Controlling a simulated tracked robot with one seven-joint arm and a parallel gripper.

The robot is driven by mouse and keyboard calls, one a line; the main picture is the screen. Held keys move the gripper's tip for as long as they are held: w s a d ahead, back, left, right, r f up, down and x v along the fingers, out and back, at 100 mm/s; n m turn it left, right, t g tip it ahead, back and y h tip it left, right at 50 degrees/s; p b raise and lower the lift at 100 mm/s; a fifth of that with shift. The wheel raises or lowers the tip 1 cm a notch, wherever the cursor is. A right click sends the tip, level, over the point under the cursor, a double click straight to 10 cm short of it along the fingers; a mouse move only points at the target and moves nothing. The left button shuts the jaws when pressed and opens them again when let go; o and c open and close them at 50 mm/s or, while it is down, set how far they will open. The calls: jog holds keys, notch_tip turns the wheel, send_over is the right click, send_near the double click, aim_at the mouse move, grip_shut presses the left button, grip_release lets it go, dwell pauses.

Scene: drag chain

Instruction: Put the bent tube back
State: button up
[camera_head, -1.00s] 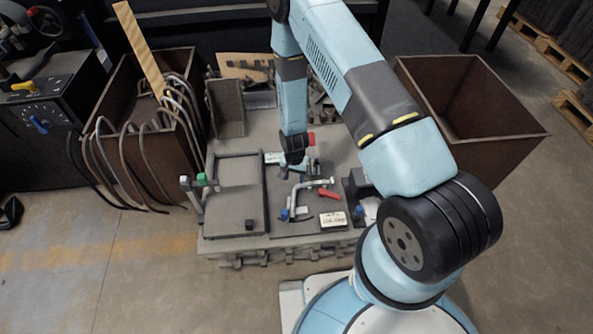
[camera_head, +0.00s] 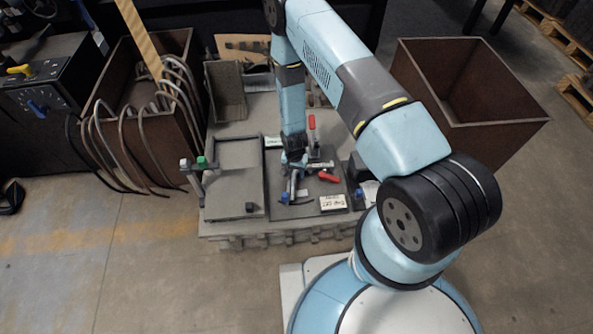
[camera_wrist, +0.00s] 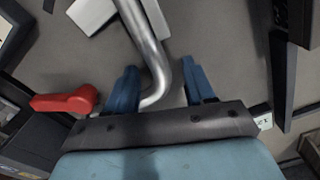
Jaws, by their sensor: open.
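The bent tube (camera_wrist: 150,48) is silvery. In the wrist view it runs down from the top and curves at its lower end between my two blue fingers. My gripper (camera_wrist: 162,88) is open, with one finger on each side of the tube's bend and a gap to each. The tube's tip passes under the gripper's dark edge. In the head view my gripper (camera_head: 293,170) hangs low over the grey plate on the table, and it and the arm cover much of the tube. I cannot tell the exact height above the plate.
A red clamp handle (camera_head: 328,177) is close right of the gripper; in the wrist view a red handle (camera_wrist: 65,101) lies left. A white label block (camera_head: 333,203) sits in front. An empty framed tray (camera_head: 237,175) lies left. Brown bins (camera_head: 470,95) flank the table.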

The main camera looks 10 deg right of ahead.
jog(key=shift+c, duration=0.3)
grip_shut()
jog(key=shift+r, duration=0.1)
jog(key=shift+r, duration=2.4)
jog(key=shift+r, duration=0.15)
